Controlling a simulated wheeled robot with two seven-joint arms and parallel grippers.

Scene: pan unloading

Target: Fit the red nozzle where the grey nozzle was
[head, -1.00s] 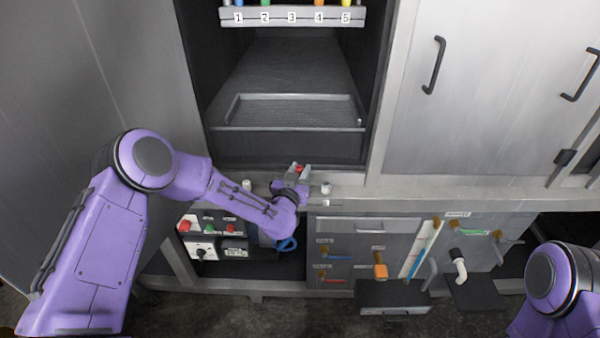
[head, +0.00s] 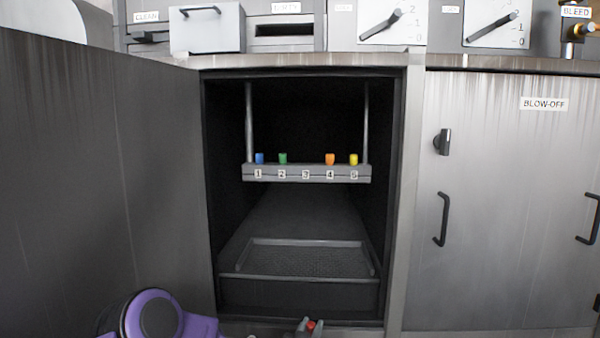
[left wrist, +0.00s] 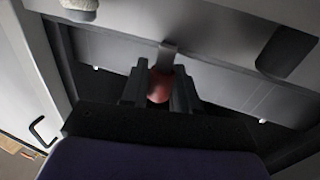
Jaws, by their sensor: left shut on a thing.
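The red nozzle (head: 311,324) is between the fingers of my left gripper (head: 307,327), at the bottom edge of the head view. The left wrist view shows the nozzle (left wrist: 159,88) between the two dark fingers of the gripper (left wrist: 160,92), shut on it. The nozzle bar (head: 307,174) hangs inside the open cabinet, numbered 1 to 5. Position 3 is empty, between the green nozzle (head: 283,158) at 2 and the orange nozzle (head: 330,159) at 4. My gripper is well below and in front of the bar. No grey nozzle shows. My right gripper is out of view.
The blue nozzle (head: 259,158) is at 1 and the yellow nozzle (head: 353,159) at 5. A tray (head: 300,276) lies low in the cabinet. Cabinet walls bound the opening on both sides. The space between bar and tray looks clear.

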